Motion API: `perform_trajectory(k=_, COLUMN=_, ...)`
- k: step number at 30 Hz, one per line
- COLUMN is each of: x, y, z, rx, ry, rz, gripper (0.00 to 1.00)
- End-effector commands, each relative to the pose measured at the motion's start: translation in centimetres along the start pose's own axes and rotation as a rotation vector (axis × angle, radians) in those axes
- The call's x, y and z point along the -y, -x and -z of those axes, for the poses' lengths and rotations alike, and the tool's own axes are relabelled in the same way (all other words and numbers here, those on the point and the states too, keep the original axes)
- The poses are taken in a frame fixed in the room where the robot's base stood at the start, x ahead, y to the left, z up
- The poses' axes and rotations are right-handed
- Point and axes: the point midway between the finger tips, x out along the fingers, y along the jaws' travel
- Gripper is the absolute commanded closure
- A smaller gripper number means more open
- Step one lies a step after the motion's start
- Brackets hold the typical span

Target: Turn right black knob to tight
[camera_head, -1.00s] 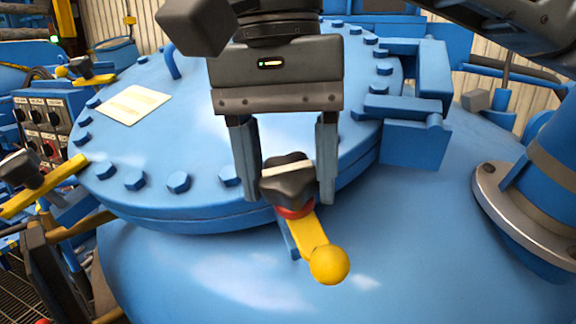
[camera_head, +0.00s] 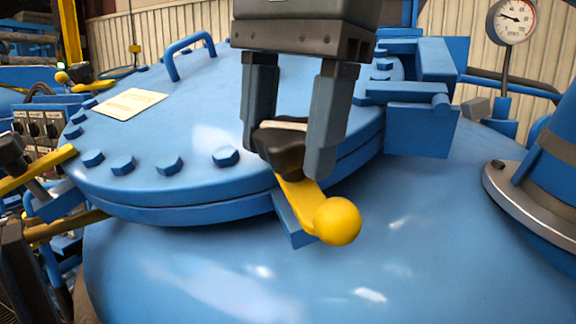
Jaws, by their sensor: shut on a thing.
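The right black knob (camera_head: 278,154) is a lobed star knob with a white stripe on top. It sits at the near rim of the blue round lid, on a yellow lever ending in a yellow ball (camera_head: 338,221). My gripper (camera_head: 284,158) comes from above and is shut on the knob, one finger on each side. The right finger hides part of the knob's right side. The stripe runs nearly level across the picture. The knob's underside is out of sight.
The blue lid (camera_head: 190,120) has hex bolts round its rim and a handle (camera_head: 190,55). Another black knob (camera_head: 85,75) on a yellow lever stands at the far left. Blue hinge blocks (camera_head: 420,125), a flanged pipe (camera_head: 530,200) and a gauge (camera_head: 515,20) are at right.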

Motion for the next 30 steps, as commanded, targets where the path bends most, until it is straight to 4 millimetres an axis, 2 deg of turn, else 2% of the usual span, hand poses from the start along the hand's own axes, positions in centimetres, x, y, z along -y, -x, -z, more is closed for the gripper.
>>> perform_trajectory(k=1, x=-0.11, y=-0.56, z=0.07, rx=-0.004, ry=-0.042, rz=0.020, gripper=0.71)
perform_trajectory(k=18, x=-0.17, y=-0.48, z=-0.02, rx=-0.003, ry=-0.524, rz=0.220, gripper=0.71)
perform_trajectory(k=30, x=-0.14, y=-0.21, z=-0.04, rx=-0.001, ry=-0.731, rz=0.305, gripper=0.71)
